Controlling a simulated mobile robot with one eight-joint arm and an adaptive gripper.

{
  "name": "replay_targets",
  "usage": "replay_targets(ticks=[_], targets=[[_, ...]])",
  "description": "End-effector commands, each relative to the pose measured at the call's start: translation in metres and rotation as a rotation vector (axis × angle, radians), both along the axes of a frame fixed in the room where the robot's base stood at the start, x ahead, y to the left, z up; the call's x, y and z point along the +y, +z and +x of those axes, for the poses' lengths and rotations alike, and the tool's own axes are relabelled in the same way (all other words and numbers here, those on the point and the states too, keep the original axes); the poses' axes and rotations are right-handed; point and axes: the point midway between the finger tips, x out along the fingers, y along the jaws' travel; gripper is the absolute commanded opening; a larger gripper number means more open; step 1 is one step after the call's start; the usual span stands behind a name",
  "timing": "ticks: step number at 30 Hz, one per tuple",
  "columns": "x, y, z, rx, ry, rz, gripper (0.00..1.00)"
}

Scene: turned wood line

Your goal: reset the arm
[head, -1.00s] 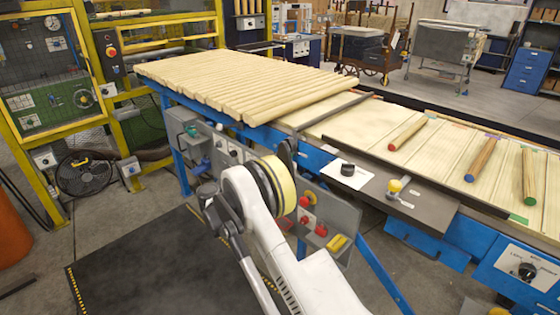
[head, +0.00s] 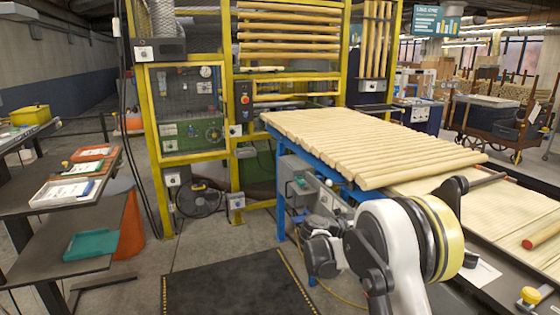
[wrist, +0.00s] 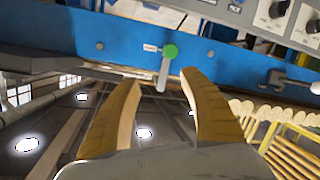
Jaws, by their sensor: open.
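My gripper (wrist: 160,80) shows in the wrist view, its two yellow-brown fingers spread apart with nothing between them. Beyond the fingertips is a blue rail (wrist: 120,38) with a small lever with a green knob (wrist: 170,52). The lever appears between the fingertips in the picture; I cannot tell how far away it is. In the head view my white arm with its yellow-ringed joint stands in front of the wood line at lower right. My gripper is hidden there.
Pale turned rods (head: 350,145) lie side by side on the blue-framed line. A red-ended rod (head: 542,236) lies at right. A dark floor mat (head: 238,285) is clear. Shelves with trays (head: 65,190) stand at left, and a yellow-framed cage (head: 185,110) behind.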

Motion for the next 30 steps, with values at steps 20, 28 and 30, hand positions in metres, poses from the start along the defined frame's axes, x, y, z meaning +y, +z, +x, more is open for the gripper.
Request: replay_targets(ticks=[20, 28, 30], targets=[[0.069, 0.079, -0.262, 0.434, 0.533, 0.532, 0.51], [0.122, 0.055, -0.361, 0.436, 0.783, 0.658, 0.51], [0.131, 0.049, -0.375, 0.427, 0.825, 0.674, 0.51]])
